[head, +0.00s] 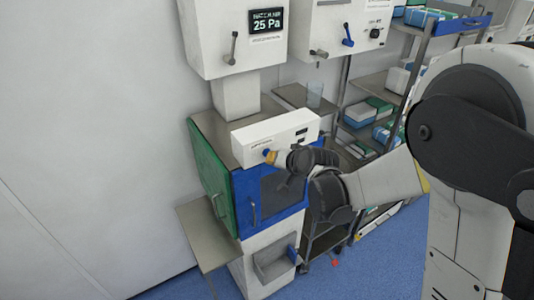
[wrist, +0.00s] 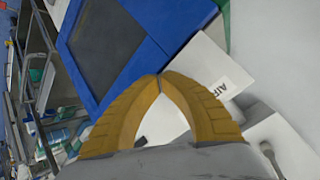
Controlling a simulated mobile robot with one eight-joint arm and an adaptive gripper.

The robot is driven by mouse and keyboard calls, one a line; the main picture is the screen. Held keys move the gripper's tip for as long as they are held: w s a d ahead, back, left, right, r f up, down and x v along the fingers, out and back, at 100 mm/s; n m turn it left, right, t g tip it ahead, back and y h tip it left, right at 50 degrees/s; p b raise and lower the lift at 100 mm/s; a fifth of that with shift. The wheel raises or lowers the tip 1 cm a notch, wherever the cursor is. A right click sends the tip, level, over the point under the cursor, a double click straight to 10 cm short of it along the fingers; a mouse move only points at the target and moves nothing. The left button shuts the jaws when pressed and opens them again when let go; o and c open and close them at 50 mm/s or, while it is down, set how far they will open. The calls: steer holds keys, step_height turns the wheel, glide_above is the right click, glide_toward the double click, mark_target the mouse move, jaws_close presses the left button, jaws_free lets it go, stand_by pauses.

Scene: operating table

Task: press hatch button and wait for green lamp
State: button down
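The hatch is a cabinet with a blue-framed front door (head: 290,205) and a green side door (head: 208,175). A white control box (head: 290,128) sits on top of it. A small blue spot, perhaps the button (head: 266,152), shows on the box's front at its lower left. No lit green lamp is visible.
A steel side shelf (head: 205,235) juts out at the left of the cabinet. White wall units (head: 235,45) hang above, one showing 25 Pa. A rack (head: 375,100) with boxes stands on the right. Blue floor (head: 170,288) is open at the front left.

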stand_by(0.4)
steer(key=shift+w+a, duration=0.3)
steer(key=shift+w, duration=0.1)
steer(key=shift+w+a+b, duration=0.2)
steer(key=shift+w+b, duration=0.1)
steer(key=shift+b, duration=0.15)
stand_by(0.5)
steer(key=shift+s+d, duration=0.5)
steer(key=shift+s, duration=0.2)
steer(key=shift+s+d+b, duration=0.3)
steer(key=shift+s+d, duration=0.4)
steer(key=shift+s, duration=0.35)
steer(key=shift+s+d+b, duration=0.3)
steer(key=shift+s+d, duration=0.4)
steer(key=shift+s, duration=0.35)
